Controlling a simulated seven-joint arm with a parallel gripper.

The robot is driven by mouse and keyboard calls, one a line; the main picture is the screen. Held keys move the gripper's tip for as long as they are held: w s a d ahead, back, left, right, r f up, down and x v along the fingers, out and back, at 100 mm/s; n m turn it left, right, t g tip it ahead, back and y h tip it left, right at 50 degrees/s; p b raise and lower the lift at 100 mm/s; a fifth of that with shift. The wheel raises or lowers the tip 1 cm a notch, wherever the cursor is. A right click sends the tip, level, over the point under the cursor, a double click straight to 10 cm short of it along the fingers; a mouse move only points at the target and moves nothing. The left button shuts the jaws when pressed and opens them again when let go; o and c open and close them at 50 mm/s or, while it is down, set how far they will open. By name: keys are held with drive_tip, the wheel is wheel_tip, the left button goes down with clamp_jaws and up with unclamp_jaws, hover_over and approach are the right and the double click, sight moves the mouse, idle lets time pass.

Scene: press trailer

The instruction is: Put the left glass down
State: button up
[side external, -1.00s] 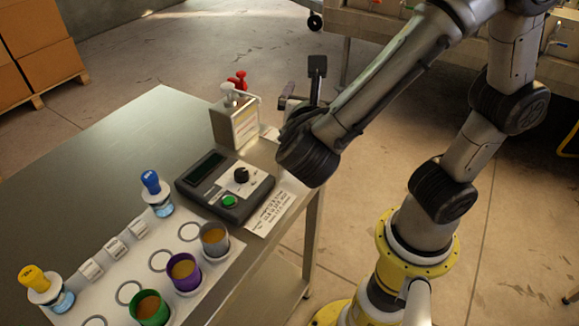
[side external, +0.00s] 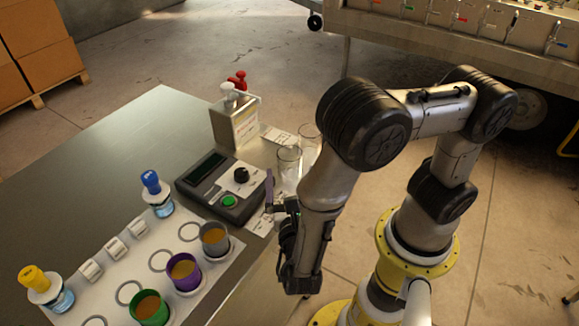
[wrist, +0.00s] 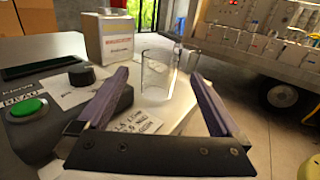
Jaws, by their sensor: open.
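Two clear, empty-looking glasses stand upright near the right end of the metal table. The left glass (side external: 289,165) also shows in the wrist view (wrist: 156,80), centred between my fingers in the picture. The other glass (side external: 309,137) stands just behind and to the right of it, partly overlapped in the wrist view (wrist: 186,62). My gripper (wrist: 160,77) is open, with a purple-lined finger on each side and nothing held. In the side view its finger shows close in front of the left glass. I cannot tell whether the fingertips reach around the glass.
A grey control box (side external: 225,188) with a black knob and green button sits close left of my gripper. A white dispenser box (side external: 235,118) stands behind it. Printed labels lie around the glasses.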

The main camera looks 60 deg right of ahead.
sight(291, 166)
drive_tip(key=shift+x, duration=3.35)
drive_tip(key=shift+c, duration=0.2)
clamp_jaws()
wheel_tip(291, 166, up, 9)
drive_tip(key=shift+w+d+f+n+t+y, duration=0.65)
drive_tip(key=shift+w+f+n+t+y, duration=0.2)
drive_tip(key=shift+w+f, duration=0.75)
drive_tip(key=shift+w+d+f+n+t+y, duration=0.7)
drive_tip(key=shift+w+f+y, duration=0.4)
drive_tip(key=shift+w, duration=0.8)
drive_tip(key=shift+w+d+f+n+t+y, duration=0.65)
drive_tip(key=shift+w+f+t+y, duration=0.15)
drive_tip(key=shift+w+f, duration=0.9)
